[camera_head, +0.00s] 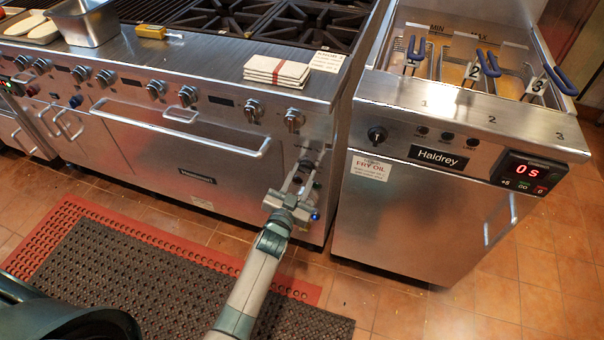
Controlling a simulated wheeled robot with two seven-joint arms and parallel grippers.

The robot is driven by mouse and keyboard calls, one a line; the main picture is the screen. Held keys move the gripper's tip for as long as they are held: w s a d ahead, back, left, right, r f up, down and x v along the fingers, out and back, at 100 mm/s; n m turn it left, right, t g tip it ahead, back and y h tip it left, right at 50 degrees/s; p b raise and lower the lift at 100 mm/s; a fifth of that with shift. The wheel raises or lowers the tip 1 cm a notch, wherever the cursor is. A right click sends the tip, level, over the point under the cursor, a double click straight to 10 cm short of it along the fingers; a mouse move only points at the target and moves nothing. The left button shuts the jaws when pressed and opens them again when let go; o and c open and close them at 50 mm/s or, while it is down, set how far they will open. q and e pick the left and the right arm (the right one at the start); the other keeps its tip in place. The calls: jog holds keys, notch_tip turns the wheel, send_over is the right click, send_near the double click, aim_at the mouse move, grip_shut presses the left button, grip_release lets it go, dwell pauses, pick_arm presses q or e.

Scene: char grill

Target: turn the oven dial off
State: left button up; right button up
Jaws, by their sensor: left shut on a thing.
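The oven dial (307,165) is a dark knob on the right end of the range's steel front, low beneath the row of burner knobs. My left gripper (304,177) reaches up to it from below and is shut on it. The fingers partly cover the dial, so its pointer and setting cannot be read. The oven door (200,160), with a long bar handle, is closed to the left of the dial. My right gripper is not in view.
Burner knobs (293,119) line the range front above. Folded cloths (277,71) lie on the ledge. A fryer (420,200) with baskets stands close on the right, across a narrow gap. A dark mat (170,270) covers the floor before the oven.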

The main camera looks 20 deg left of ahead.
pick_arm(q)
jog(key=n+p, duration=0.1)
jog(key=n, duration=0.4)
jog(key=n+p, duration=0.2)
jog(key=n, duration=0.3)
jog(key=shift+d+r+n, duration=0.1)
jog(key=shift+d+n, duration=0.1)
jog(key=shift+n, duration=1.1)
jog(key=n, duration=0.7)
jog(key=shift+r+n, duration=0.1)
jog(key=shift+n, duration=0.6)
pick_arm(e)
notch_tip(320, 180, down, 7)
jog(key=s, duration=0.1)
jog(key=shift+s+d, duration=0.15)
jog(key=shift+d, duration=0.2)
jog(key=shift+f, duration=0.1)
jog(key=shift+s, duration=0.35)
